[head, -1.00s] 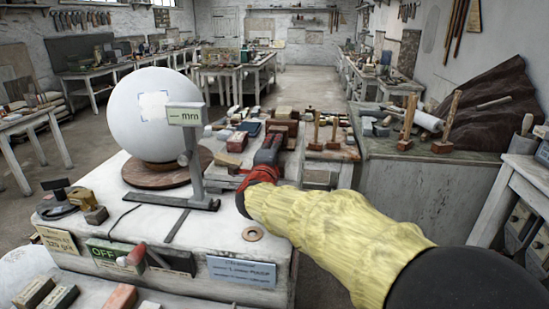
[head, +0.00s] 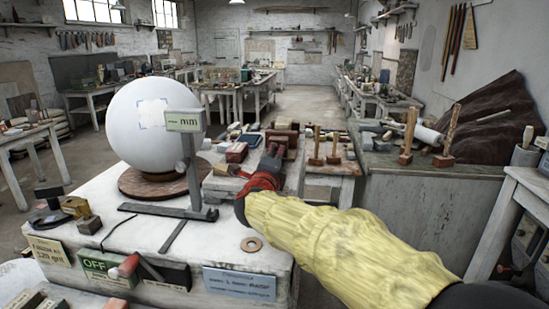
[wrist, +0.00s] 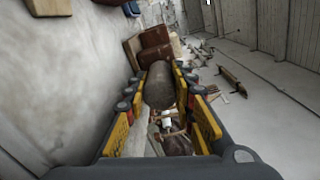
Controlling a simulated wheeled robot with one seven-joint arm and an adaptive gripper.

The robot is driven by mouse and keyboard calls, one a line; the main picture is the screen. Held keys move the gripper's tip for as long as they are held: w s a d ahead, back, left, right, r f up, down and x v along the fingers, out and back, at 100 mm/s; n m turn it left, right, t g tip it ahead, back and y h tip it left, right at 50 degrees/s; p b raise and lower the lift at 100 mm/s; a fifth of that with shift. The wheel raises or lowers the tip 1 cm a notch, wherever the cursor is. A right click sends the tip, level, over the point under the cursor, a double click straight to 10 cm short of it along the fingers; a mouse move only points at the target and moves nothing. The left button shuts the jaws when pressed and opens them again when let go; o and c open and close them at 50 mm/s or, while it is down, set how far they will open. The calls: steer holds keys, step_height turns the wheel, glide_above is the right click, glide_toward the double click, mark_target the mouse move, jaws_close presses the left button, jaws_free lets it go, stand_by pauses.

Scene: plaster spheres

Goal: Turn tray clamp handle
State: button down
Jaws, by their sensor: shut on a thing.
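My gripper (head: 268,168), red and dark, is at the right rear edge of the white work block (head: 215,238), right of the large white sphere (head: 158,118). In the wrist view my gripper (wrist: 162,100) has its yellow-sided fingers on both sides of a rounded, dark grey-brown piece (wrist: 158,82), which looks like the clamp handle. The fingers are closed on it. What the piece is fixed to is hidden behind my gripper, and I cannot make out the tray clamp itself in the head view.
A gauge stand (head: 187,165) with an "mm" display stands between the sphere and my gripper. A flat ring (head: 251,245) lies on the block, and a red-tipped lever (head: 130,264) is on its front by an OFF sign. Wooden mallets (head: 316,145) stand behind, at right.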

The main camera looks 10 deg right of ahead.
steer(key=shift+f, duration=0.2)
steer(key=c, duration=1.5)
jaws_free()
steer(key=shift+r, duration=0.1)
steer(key=shift+o, duration=0.2)
steer(key=shift+p, duration=0.35)
